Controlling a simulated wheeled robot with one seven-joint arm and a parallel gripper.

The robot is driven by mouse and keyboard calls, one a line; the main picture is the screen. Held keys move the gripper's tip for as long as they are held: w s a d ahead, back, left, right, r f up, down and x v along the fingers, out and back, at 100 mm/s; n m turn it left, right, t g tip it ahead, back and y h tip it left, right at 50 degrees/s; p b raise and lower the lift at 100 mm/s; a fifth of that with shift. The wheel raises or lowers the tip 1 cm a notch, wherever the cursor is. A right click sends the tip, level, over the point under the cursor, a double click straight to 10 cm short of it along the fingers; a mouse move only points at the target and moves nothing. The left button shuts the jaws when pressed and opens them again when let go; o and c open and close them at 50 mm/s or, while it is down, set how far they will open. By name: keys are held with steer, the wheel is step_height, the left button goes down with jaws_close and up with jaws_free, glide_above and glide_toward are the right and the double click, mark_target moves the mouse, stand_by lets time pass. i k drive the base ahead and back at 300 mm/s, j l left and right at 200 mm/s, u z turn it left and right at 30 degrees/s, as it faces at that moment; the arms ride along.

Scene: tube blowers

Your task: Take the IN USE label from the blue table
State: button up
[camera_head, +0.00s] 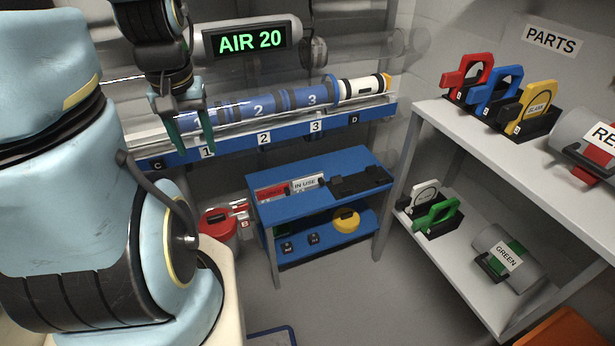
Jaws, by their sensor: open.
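The IN USE label (305,184) is a small white plate with dark letters. It sits on the top of the blue table (290,208), between a red item (272,192) and black holders (358,182). My gripper (193,148) is at the upper left, in front of the blue tube rail. It points down with its dark green fingers apart and nothing between them. It is well above and to the left of the label, not touching it.
A rail with a blue tube (290,101) runs above the table under an AIR 20 display (250,40). A grey shelf (540,170) with coloured clamps stands at the right. A yellow round item (346,220) is on the table's lower shelf.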

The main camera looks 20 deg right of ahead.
mark_target(318, 179)
steer(key=i+l+u, duration=0.1)
steer(key=l+u, duration=0.3)
steer(key=l, duration=0.5)
steer(key=l+u, duration=0.45)
steer(key=l, duration=0.4)
